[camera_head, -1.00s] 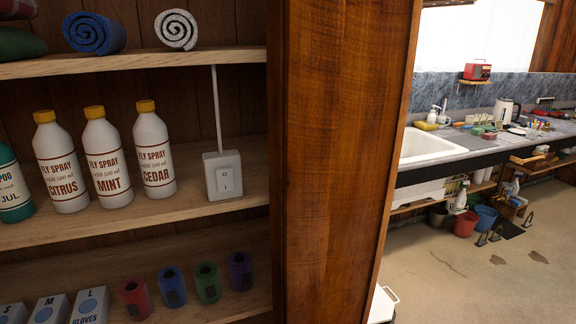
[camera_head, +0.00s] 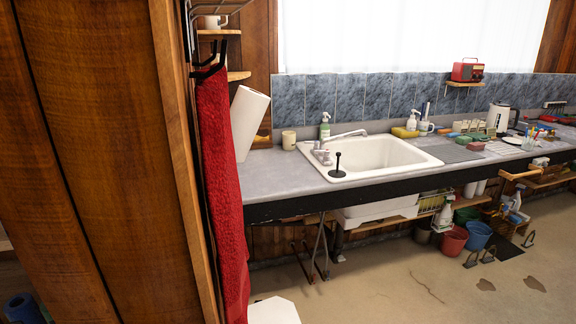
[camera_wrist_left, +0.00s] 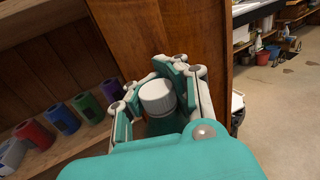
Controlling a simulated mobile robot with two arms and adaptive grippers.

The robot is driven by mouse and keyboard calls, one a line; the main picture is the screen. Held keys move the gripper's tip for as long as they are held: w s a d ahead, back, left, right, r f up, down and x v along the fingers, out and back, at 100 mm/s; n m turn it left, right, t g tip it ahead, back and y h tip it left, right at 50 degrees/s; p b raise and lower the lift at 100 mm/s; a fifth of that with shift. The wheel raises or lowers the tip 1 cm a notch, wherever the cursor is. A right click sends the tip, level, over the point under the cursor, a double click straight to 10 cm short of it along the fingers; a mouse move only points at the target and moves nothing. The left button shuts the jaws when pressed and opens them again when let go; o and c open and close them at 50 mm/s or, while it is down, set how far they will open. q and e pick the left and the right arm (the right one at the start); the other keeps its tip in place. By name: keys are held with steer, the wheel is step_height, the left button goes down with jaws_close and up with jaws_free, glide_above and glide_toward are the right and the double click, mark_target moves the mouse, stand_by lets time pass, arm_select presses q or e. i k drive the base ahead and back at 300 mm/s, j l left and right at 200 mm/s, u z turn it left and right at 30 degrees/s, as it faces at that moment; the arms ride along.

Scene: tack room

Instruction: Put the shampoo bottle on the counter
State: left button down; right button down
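In the left wrist view my left gripper (camera_wrist_left: 162,105) is shut around a bottle (camera_wrist_left: 157,98) with a ribbed white cap, taken to be the shampoo bottle. Its label is hidden and most of its body is covered by the fingers. The gripper is in front of the wooden cabinet side, near the shelves. The grey counter (camera_head: 270,175) runs along the back wall in the head view, well away from the gripper. Neither gripper shows in the head view.
A wooden cabinet panel (camera_head: 75,150) and a hanging red towel (camera_head: 220,190) stand on the left. The counter holds a white sink (camera_head: 375,155), paper roll (camera_head: 250,120), soap dispenser (camera_head: 325,126) and kettle (camera_head: 502,118). Clear surface lies left of the sink. Buckets (camera_head: 453,240) sit below; open floor lies in front.

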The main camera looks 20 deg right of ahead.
mark_target(264, 164)
steer(key=i+l, duration=0.1)
steer(key=l, duration=0.3)
steer(key=i+l, duration=0.1)
steer(key=l, duration=0.7)
steer(key=i+l, duration=0.15)
steer(key=l, duration=0.25)
steer(key=i+l, duration=0.1)
steer(key=l, duration=0.3)
steer(key=i+l, duration=0.2)
steer(key=i, duration=0.2)
steer(key=i+l, duration=0.2)
steer(key=i, duration=0.2)
steer(key=i+l, duration=0.2)
steer(key=i, duration=0.2)
steer(key=z, duration=0.05)
